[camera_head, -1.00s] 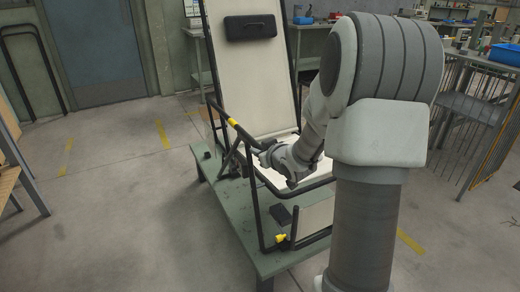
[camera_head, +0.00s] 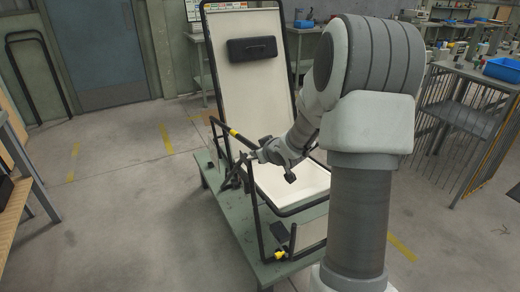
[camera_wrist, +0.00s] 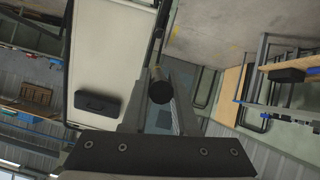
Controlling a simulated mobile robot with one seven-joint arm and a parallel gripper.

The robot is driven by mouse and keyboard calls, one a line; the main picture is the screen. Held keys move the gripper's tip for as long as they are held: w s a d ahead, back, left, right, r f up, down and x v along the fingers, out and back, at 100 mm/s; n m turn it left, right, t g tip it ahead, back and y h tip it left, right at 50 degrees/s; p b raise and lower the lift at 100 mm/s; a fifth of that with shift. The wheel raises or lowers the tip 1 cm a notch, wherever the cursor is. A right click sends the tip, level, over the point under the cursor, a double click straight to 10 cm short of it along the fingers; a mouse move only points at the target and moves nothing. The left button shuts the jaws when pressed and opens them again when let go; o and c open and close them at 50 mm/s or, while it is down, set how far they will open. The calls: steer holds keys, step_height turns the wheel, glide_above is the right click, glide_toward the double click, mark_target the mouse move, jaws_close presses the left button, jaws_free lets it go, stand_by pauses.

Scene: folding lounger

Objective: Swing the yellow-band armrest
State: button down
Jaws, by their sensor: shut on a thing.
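The yellow-band armrest is a black bar with a yellow band (camera_head: 233,132) on the left side of the folding lounger (camera_head: 270,100) in the head view. It slopes down from the backrest side toward my gripper. My gripper (camera_head: 252,157) is shut on the bar near its front end; the exact contact is small and partly hidden. In the wrist view my gripper (camera_wrist: 157,98) has its fingers on both sides of the dark round bar end (camera_wrist: 160,88). My arm hides part of the lounger's right side.
The lounger stands on a low green table (camera_head: 230,210). A black headrest pad (camera_head: 252,48) is on the upright backrest. A yellow cap (camera_head: 280,255) is at the lower front frame. Floor on the left is clear. A wire rack (camera_head: 460,120) stands at right.

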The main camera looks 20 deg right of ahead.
steer(key=shift+g, duration=0.3)
steer(key=shift+w+a+r+p, duration=0.1)
steer(key=shift+w+r+p, duration=0.15)
steer(key=shift+r+p, duration=0.55)
steer(key=shift+w+d+r+p, duration=0.1)
steer(key=shift+w+r+p, duration=0.1)
steer(key=shift+r+p, duration=0.6)
steer(key=shift+w+a+r+p, duration=0.1)
steer(key=shift+w+r+p, duration=0.15)
steer(key=shift+r+p, duration=0.55)
steer(key=shift+f, duration=0.3)
steer(key=c, duration=0.7)
jaws_free()
steer(key=shift+s+f, duration=0.1)
steer(key=shift+p+v, duration=3.3)
steer(key=shift+v, duration=5.4)
